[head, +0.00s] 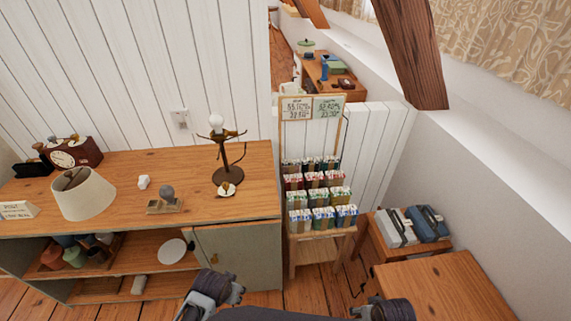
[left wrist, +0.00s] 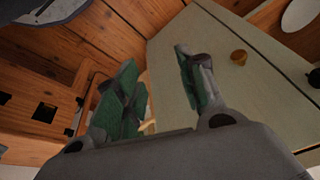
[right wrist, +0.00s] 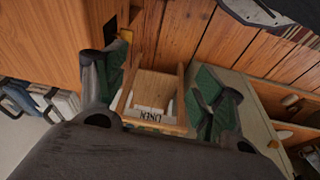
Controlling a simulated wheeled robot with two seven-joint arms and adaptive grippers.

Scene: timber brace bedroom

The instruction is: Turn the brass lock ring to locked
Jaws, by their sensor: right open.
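I cannot clearly make out the brass lock ring. A small round cream-and-brass piece (head: 227,189) lies at the foot of the dark lamp stand (head: 226,160) on the cabinet top, too small to identify. In the left wrist view, a brass-coloured round knob (left wrist: 238,57) sits on the grey-green cabinet door (left wrist: 225,95), to the right of my left gripper (left wrist: 158,75). My left gripper is open and empty; in the head view it (head: 220,288) is low, in front of the cabinet door. My right gripper (right wrist: 162,75) is open, with nothing between its fingers.
The cabinet top (head: 120,172) holds a lampshade (head: 83,194), a clock (head: 72,152) and a small block with a grey ball (head: 166,200). A rack of packets (head: 320,195) stands right of it. A wooden table (head: 440,285) is at right.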

